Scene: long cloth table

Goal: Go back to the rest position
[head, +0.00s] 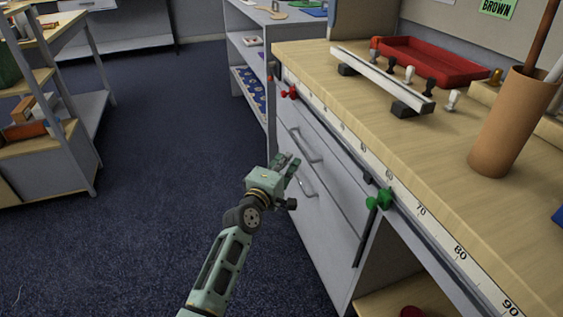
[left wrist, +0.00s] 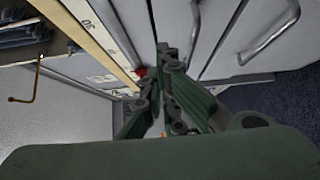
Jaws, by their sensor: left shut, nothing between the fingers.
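My left gripper (head: 286,168) is in front of the grey drawer fronts below the wooden worktop, near a drawer handle (head: 302,183). In the left wrist view its fingers (left wrist: 168,85) are together with nothing between them. That view also shows the drawer fronts and handles ahead, but I cannot tell whether the fingers touch them. My right gripper is not in either view.
The worktop (head: 446,149) has a ruler edge with a red clamp (head: 289,92) and a green clamp (head: 381,199). A rack, a red tray (head: 430,66) and a brown cylinder (head: 512,125) stand on it. Blue floor (head: 150,190) is clear left of my arm; shelves stand further left.

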